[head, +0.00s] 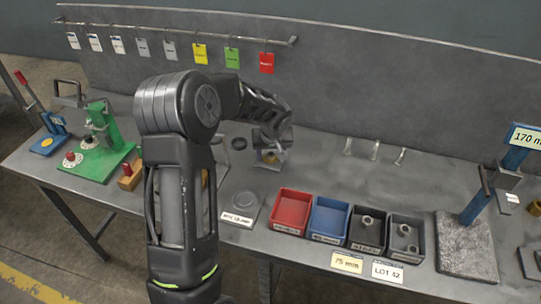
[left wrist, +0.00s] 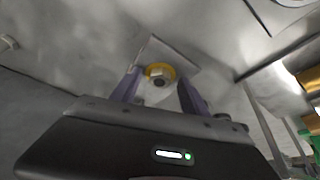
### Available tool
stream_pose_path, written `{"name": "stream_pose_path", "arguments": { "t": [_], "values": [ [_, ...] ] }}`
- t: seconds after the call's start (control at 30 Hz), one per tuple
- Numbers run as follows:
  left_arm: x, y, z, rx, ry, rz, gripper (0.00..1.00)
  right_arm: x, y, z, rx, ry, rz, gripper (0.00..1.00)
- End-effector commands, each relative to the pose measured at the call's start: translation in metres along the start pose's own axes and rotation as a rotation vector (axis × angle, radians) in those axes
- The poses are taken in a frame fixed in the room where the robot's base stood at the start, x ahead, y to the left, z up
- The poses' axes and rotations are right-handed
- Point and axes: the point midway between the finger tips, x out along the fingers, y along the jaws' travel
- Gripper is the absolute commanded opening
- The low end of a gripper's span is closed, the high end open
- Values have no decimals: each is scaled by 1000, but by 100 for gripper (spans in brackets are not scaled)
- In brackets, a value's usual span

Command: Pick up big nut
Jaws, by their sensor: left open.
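The big nut (left wrist: 160,76) is a pale metal piece with a dark hole and a yellow ring around its far side. It sits on a grey square plate (left wrist: 172,51) on the bench. My left gripper (left wrist: 160,92) is open, with one purple-grey finger on each side of the nut in the left wrist view. I cannot tell whether the fingers touch it. In the head view my left gripper (head: 272,143) reaches down over the bench, and the yellow ring (head: 269,158) shows just below it. My right gripper is not in view.
A red bin (head: 291,208), a blue bin (head: 328,218) and two dark bins (head: 386,233) line the front; the dark ones hold ring-like parts. A green fixture (head: 103,150) stands left and a blue-posted stand (head: 478,200) right. Clear bench lies behind the bins.

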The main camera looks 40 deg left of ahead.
Motion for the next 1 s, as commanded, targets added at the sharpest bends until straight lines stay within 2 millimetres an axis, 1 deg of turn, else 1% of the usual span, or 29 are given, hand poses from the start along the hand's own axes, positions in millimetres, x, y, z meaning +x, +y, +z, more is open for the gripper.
{"name": "stream_pose_path", "arguments": {
  "t": [0.33,0.9,1.0],
  "values": [
    [0,0,0,0,0,0,53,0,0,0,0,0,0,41],
    [0,0,0,0,0,0,6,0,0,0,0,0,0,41],
    [0,0,0,0,0,0,0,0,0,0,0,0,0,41]
  ]
}}
